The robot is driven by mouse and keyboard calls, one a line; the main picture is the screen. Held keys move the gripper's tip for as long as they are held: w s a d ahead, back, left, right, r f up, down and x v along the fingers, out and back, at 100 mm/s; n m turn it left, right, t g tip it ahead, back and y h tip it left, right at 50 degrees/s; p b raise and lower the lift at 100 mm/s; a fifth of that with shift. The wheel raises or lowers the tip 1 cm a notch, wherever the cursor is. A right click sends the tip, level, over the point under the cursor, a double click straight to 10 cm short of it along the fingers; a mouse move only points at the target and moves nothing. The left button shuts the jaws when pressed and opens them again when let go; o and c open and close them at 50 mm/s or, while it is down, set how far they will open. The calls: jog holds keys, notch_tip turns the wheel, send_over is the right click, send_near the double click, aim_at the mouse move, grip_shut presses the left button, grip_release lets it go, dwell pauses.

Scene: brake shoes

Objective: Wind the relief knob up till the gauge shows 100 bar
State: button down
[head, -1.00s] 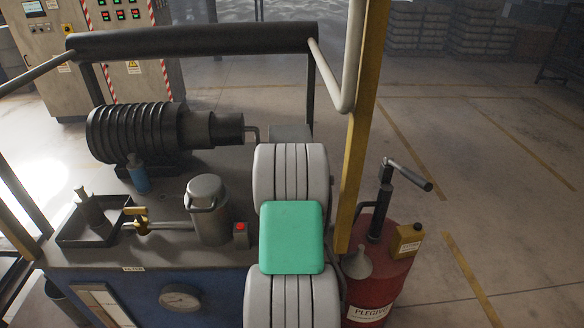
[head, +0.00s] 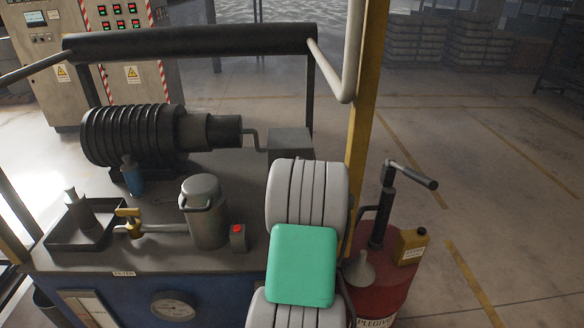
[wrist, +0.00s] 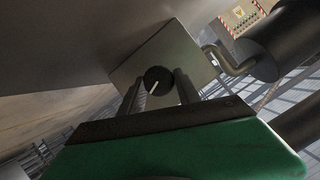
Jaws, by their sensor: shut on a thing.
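The relief knob (wrist: 157,77) is a round black dial with a white pointer line, on the face of a grey metal block (wrist: 182,58) in the wrist view. My gripper (wrist: 160,90) has one finger on each side of the knob and is shut on it. In the head view the block (head: 290,141) shows at the back right of the bench top, but my arm hides the knob and my fingers. A round gauge (head: 173,306) sits on the blue front of the bench. Its needle is too small to read.
A ribbed black motor (head: 130,135), a grey filter can (head: 204,212), a brass valve (head: 130,222) and a red button box (head: 238,237) stand on the bench. A black bar (head: 190,40) and yellow post (head: 367,110) frame it. A red drum (head: 385,285) stands at right.

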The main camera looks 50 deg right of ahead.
jog(key=shift+f, duration=0.1)
jog(key=c, duration=0.9)
grip_release()
jog(key=shift+s, duration=0.1)
jog(key=b+v, duration=0.1)
jog(key=v, duration=0.7)
